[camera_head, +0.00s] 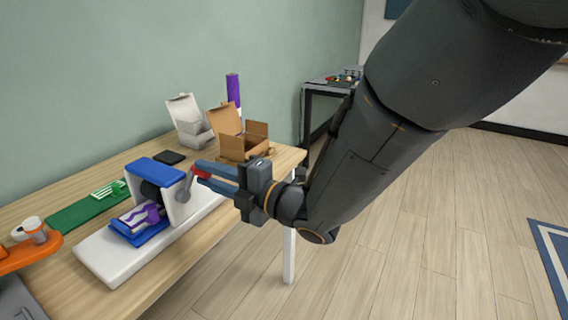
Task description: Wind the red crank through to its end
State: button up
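The crank has a red handle (202,174) and a grey arm (184,191). It sits on the right side of a machine with a white base (108,262) and a blue-topped white housing (155,172). A blue tray (150,235) with a purple and white piece (138,216) lies at the housing's front opening. My gripper (205,173) reaches in from the right, with its blue fingers on either side of the red handle. They appear closed on it. The handle's far end and the crank's pivot are partly hidden.
Behind stand an open cardboard box (232,147), a white box (190,136), a purple cylinder (233,88) and a dark flat object (169,157). A green mat (75,214) and an orange item (30,252) lie left. The table's right edge is close under my gripper.

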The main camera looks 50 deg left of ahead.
jog(key=o, duration=0.4)
jog(key=shift+s, duration=0.1)
jog(key=shift+c, duration=0.2)
jog(key=shift+d, duration=0.1)
jog(key=v, duration=0.7)
jog(key=shift+d+b, duration=0.3)
jog(key=shift+b, duration=0.15)
jog(key=a+m+y+p, duration=0.1)
jog(key=a+m, duration=0.1)
jog(key=m, duration=0.4)
jog(key=s+a+m+g+y+p, duration=0.1)
jog(key=m, duration=0.5)
jog(key=a+f+m+y+p, duration=0.1)
jog(key=a+m, duration=0.1)
jog(key=m, duration=0.4)
jog(key=shift+s+a+f+g+y, duration=0.1)
jog(key=shift+s+a+g+y, duration=0.2)
jog(key=shift+s+a+y, duration=0.1)
jog(key=shift+p+x, duration=0.8)
jog(key=shift+x, duration=3)
